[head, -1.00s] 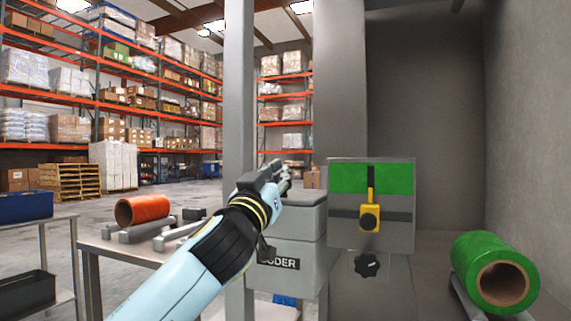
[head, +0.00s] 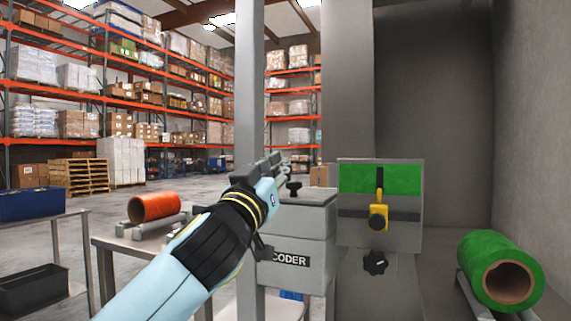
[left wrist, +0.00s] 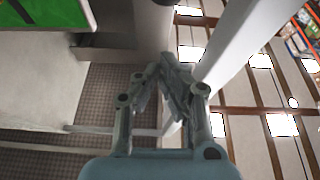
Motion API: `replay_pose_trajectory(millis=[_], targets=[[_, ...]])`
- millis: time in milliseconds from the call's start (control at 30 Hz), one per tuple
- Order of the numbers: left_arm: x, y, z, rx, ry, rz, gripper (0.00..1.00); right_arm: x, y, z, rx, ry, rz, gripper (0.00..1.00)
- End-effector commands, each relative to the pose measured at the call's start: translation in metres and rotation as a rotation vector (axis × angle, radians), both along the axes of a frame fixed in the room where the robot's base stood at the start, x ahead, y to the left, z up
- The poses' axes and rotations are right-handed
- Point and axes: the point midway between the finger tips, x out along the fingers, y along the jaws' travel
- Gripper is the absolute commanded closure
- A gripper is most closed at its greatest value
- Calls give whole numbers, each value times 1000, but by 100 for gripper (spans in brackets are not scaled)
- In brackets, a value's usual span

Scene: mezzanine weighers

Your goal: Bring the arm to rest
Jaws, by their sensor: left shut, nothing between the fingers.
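My left arm reaches in from the bottom left of the head view. Its gripper (head: 272,163) is raised in front of the grey post, just above and left of the grey coder box. In the left wrist view the gripper (left wrist: 172,62) shows its fingers drawn together with nothing between them. It points up toward the ceiling lights and beams. The gripper looks clear of the box and post, though the exact gap to the post cannot be told. My right gripper is not in view.
The grey coder box (head: 307,222) stands right of my arm. A panel with a green band and yellow lever (head: 378,214) is beside it. A green roll (head: 497,262) lies at the right. An orange roll (head: 155,207) lies on a table at the left. A grey post (head: 250,80) rises behind my gripper.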

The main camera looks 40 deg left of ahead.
Motion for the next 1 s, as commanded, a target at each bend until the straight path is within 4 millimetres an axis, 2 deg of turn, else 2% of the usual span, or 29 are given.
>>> replay_pose_trajectory(millis=[33, 233, 533, 633, 667, 767, 800, 867, 900, 967, 1000], targets=[[-9, -2, -8, 2, 3, 0, 100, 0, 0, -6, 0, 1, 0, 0], [-33, -8, -15, 1, -1, 0, 100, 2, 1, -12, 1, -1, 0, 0], [-39, -9, -17, 0, 5, 0, 100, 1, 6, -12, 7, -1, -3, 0], [-37, -7, -41, -17, 54, 8, 100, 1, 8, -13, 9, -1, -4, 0], [-34, -5, -54, -23, 79, 14, 100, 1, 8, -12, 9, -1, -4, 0], [-20, 3, -116, -62, 205, 25, 100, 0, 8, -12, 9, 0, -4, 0], [-16, 7, -148, -78, 267, 30, 100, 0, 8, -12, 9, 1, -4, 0], [-12, 11, -199, -98, 368, 38, 100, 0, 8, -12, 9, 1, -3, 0], [-13, 14, -234, -110, 436, 42, 100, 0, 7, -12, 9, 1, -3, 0], [-17, 16, -284, -123, 534, 47, 100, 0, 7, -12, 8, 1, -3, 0], [-23, 18, -318, -132, 601, 51, 100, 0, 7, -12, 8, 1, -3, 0]])
